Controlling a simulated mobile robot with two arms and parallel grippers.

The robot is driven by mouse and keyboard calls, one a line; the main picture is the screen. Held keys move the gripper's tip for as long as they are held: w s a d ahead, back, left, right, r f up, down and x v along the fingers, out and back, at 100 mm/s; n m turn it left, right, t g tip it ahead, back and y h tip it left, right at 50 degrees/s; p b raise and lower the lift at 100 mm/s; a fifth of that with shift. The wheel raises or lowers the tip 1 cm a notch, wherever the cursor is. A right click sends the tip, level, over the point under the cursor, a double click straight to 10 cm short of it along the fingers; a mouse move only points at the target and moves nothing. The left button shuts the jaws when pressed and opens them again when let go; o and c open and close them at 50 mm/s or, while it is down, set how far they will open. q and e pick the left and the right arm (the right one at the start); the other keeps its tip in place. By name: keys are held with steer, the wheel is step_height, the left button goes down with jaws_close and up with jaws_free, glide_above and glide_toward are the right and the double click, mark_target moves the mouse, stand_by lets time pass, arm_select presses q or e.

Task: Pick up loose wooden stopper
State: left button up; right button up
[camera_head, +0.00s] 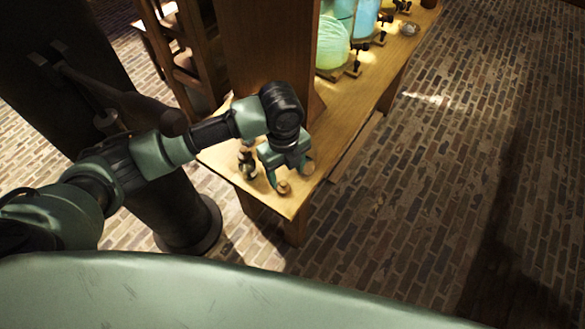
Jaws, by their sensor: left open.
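My left gripper (295,177) is over the near end of the wooden table (338,128), pointing down. I cannot make out a loose wooden stopper for certain; the hand and fingers hide part of the tabletop. A small dark and brass-coloured fitting (247,160) stands on the table just left of the gripper. My right gripper is not in view.
Glowing green and blue glass jars (333,43) with dark taps stand farther back on the table. A thick wooden post (266,45) rises behind my left arm. Wooden shelving (184,55) stands at the left. The brick floor (470,130) is open to the right.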

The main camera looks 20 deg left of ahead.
mark_target(284, 185)
arm_select(q)
steer(key=shift+a+f, duration=0.15)
steer(key=shift+f, duration=1.75)
steer(key=shift+a+f, duration=0.15)
steer(key=shift+f, duration=1.7)
jaws_close()
